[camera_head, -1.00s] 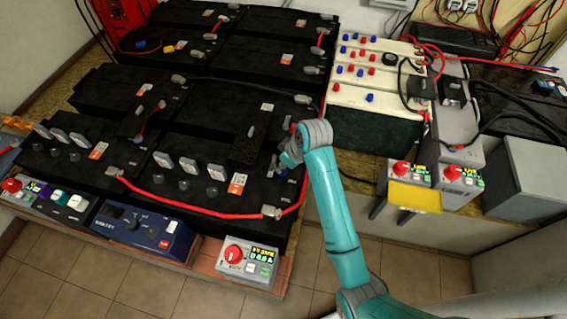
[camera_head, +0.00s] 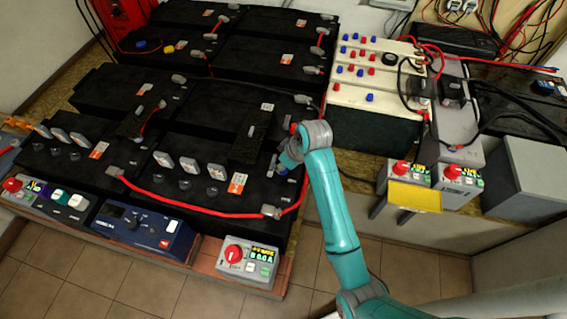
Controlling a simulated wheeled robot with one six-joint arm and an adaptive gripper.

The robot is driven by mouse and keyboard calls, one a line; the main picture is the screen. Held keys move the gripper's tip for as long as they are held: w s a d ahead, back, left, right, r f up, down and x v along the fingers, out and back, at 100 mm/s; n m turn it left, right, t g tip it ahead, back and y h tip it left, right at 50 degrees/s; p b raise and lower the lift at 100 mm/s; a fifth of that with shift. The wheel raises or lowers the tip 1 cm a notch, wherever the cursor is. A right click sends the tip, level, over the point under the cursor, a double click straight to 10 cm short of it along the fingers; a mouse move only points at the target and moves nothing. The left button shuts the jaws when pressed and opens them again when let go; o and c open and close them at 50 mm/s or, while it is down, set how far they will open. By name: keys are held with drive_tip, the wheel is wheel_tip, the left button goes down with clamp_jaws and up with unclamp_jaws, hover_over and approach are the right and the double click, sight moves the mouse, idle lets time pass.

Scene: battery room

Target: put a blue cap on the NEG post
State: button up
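My gripper (camera_head: 281,167) is at the right end of the front middle black battery (camera_head: 215,207), low over its top. The wrist and dark parts hide the fingertips, so I cannot tell whether it is open or shut, or whether it holds anything. Several blue caps, one of them here (camera_head: 370,98), sit among red ones on the cream-topped battery (camera_head: 350,113) right of my arm. Another blue cap (camera_head: 141,44) is on a black battery at the back left. No NEG lettering is readable, so I cannot pick out that post.
A red cable (camera_head: 190,211) runs along the front battery. A dark upright block (camera_head: 250,138) stands just left of my gripper. A grey box with a red knob (camera_head: 247,260) and a blue charger (camera_head: 143,228) stand in front. A yellow plate (camera_head: 414,196) hangs at the right.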

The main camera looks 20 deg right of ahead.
drive_tip(key=shift+o, duration=0.4)
drive_tip(key=shift+s+d+f, duration=0.1)
drive_tip(key=shift+s+f, duration=0.1)
drive_tip(key=shift+f, duration=0.35)
drive_tip(key=shift+w, duration=0.1)
drive_tip(key=shift+c, duration=0.6)
drive_tip(key=o, duration=0.9)
drive_tip(key=shift+o, duration=0.2)
drive_tip(key=shift+w+r, duration=0.1)
drive_tip(key=shift+r, duration=0.1)
drive_tip(key=o, duration=0.3)
drive_tip(key=shift+w+r, duration=0.1)
drive_tip(key=shift+r, duration=0.1)
drive_tip(key=shift+r, duration=3.85)
